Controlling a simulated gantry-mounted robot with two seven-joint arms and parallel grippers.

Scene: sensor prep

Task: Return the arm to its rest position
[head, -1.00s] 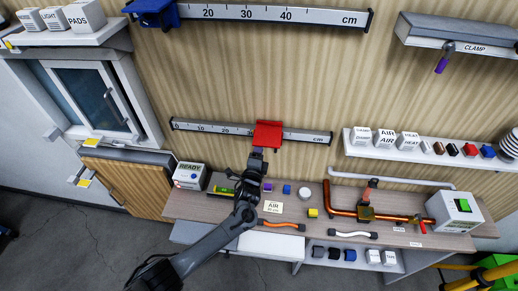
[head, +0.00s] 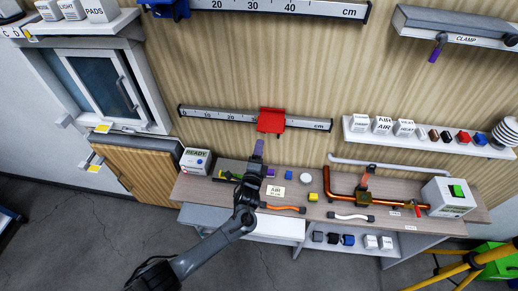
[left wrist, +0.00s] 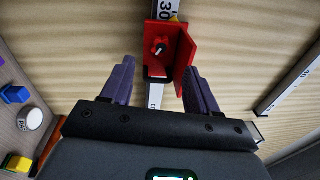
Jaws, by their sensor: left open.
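My left gripper (head: 258,147) is open and empty, in front of the wall and just below the red slider (head: 271,121). The slider sits on the lower wall ruler (head: 215,116), right of its middle. In the left wrist view, the two purple fingers of the left gripper (left wrist: 159,68) stand apart. The red slider (left wrist: 181,48) with its dark knob shows beyond and between them, and I see no finger closed on it. My left arm reaches up from the bottom of the head view over the bench's front edge. My right gripper is not in view.
Below is a bench (head: 300,207) with an orange pipe (head: 341,196), a READY box (head: 196,161), a yellow block (head: 313,197) and a white box with a green switch (head: 449,197). A shelf of small blocks (head: 425,145) is at right. Open floor (head: 90,240) lies at lower left.

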